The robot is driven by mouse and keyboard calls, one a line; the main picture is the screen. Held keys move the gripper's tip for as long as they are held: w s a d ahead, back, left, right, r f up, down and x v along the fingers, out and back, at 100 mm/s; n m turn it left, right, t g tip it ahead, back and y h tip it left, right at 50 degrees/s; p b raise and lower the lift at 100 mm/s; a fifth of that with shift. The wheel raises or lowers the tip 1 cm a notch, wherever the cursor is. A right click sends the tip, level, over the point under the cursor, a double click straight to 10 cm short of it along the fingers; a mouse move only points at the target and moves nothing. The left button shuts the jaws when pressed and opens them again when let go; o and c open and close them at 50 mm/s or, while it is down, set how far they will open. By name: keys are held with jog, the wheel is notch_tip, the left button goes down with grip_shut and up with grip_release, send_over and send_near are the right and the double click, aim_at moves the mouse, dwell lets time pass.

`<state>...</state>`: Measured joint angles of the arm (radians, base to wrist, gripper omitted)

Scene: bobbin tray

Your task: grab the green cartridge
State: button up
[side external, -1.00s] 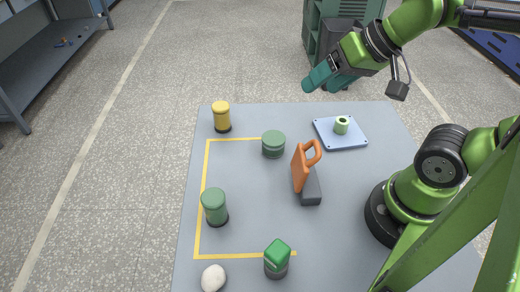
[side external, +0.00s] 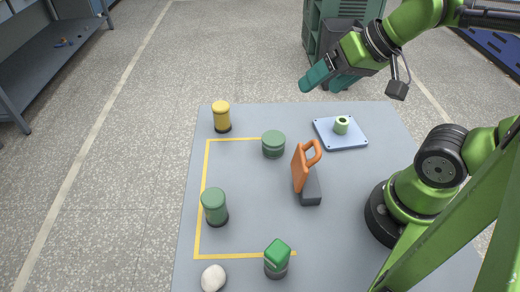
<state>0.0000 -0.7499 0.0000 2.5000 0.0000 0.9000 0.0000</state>
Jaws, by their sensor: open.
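A green cylinder with a dark base (side external: 214,205), which looks like the green cartridge, stands upright at the left of the grey table, on the yellow line's left side. A shorter, wider green cylinder (side external: 273,145) stands farther back, near the line's back edge. A green block on a dark round base (side external: 277,256) stands at the front. My gripper (side external: 321,87) is open and empty, with teal fingers, raised beyond the table's back edge. It is well away from all the green things.
An orange handle on a dark grey block (side external: 308,182) stands mid-table. A blue plate with a pale green hollow piece (side external: 341,125) lies at the back right. A yellow cylinder (side external: 221,115) is back left, a white lump (side external: 213,278) front left. The area inside the yellow line is mostly clear.

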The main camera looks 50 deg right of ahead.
jog(key=w+a+f+n+g, duration=0.2)
jog(key=a, duration=0.4)
jog(key=w+a+f+n+g, duration=0.2)
jog(key=w+a+g, duration=0.1)
jog(key=a, duration=0.3)
jog(key=g+h, duration=0.2)
send_over(209, 199)
notch_tip(209, 199, down, 3)
jog(key=shift+n, duration=0.3)
notch_tip(209, 199, down, 11)
jog(key=shift+f, duration=0.15)
jog(key=shift+s+d+f, duration=0.1)
jog(key=shift+d+f, duration=0.15)
jog(key=shift+f, duration=1.1)
jog(key=shift+d+f, duration=0.2)
jog(key=shift+f, duration=1.15)
jog(key=shift+c, duration=0.5)
jog(key=c, duration=1.1)
